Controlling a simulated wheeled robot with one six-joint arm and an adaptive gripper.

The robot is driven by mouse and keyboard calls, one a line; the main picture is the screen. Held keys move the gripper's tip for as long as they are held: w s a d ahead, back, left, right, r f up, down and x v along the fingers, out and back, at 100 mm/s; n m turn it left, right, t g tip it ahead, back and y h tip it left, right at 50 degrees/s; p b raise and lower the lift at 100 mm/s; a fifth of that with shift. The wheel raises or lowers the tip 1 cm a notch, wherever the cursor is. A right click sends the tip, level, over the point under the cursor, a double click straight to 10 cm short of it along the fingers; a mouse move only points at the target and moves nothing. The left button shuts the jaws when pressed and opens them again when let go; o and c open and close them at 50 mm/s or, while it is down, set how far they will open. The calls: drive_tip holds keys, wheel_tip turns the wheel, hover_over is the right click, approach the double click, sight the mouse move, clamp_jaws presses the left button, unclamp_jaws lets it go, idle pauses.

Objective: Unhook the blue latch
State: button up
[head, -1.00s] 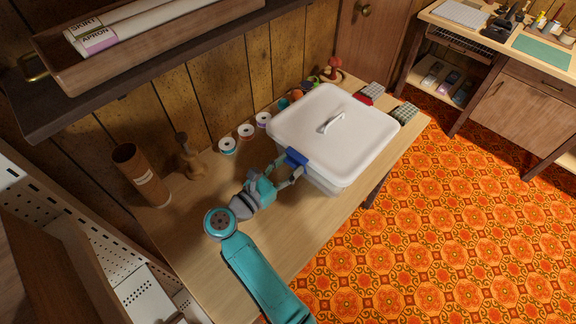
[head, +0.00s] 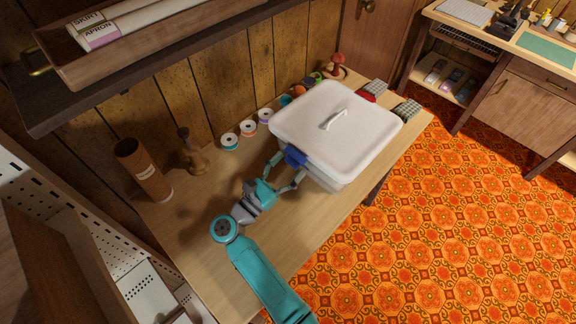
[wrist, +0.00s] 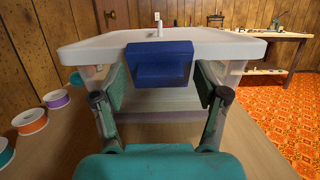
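The white lidded box (head: 345,182) stands on the wooden table, its lid (head: 360,120) on top. The blue latch (head: 296,157) is on the box side facing my gripper. In the wrist view the latch (wrist: 160,62) is at upper middle, against the lid rim, and its lower part appears to stand out from the wall. I cannot tell whether it is hooked. My gripper (head: 290,167) is open, one finger on each side of the latch. In the wrist view my gripper (wrist: 161,88) has its fingers apart with nothing clamped between them. Contact with the latch is unclear.
Several thread spools (head: 248,128) line the wall left of the box. A wooden stand (head: 192,158) and a brown tube (head: 143,168) are farther left. A shelf (head: 150,75) overhangs the table. The table's front left is clear.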

drive_tip(key=v, duration=0.7)
drive_tip(key=shift+s+a, duration=0.2)
